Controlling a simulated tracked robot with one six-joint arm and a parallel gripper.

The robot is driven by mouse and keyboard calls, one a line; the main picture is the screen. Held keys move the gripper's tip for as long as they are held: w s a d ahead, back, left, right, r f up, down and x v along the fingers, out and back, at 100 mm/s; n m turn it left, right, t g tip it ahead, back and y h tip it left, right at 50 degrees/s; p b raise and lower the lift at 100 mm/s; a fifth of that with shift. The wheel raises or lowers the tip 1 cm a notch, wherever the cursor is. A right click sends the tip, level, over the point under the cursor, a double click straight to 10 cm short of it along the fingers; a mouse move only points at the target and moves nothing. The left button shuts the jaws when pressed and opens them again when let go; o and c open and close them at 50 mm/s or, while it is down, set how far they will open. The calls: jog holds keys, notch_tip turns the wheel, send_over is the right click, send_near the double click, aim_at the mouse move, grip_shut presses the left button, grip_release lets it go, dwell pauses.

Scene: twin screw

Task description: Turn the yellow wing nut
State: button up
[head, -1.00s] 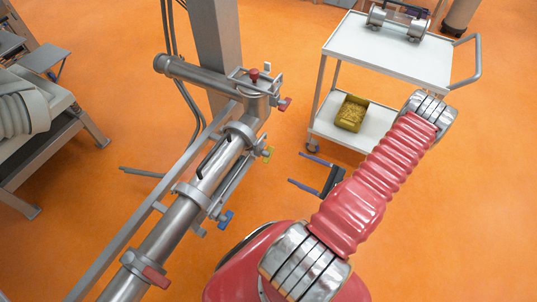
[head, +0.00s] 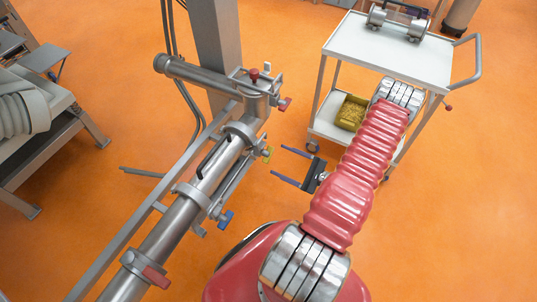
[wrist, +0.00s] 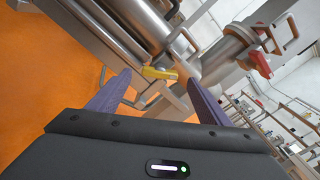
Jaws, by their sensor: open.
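The yellow wing nut (head: 267,154) sits on the side of the metal pipe assembly, at the right of the long tube. It also shows in the wrist view (wrist: 160,73), just beyond and between my fingertips. My gripper (head: 276,160) is open and empty, its two purple fingers pointing left toward the wing nut. In the head view a short gap of floor shows between the fingertips and the nut. In the wrist view the fingers (wrist: 157,82) stand on either side below the nut. I see no contact.
A blue wing nut (head: 226,218) and red ones (head: 284,104) sit on the same metal pipe assembly (head: 195,195). A grey column (head: 216,50) stands behind it. A white cart (head: 390,48) with a yellow bin (head: 351,112) stands at right, behind my arm.

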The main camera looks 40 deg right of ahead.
aim_at(268, 154)
jog(key=shift+x, duration=3.3)
jog(key=shift+c, duration=0.4)
jog(key=c, duration=0.9)
jog(key=shift+d, duration=0.15)
jog(key=shift+c, duration=0.3)
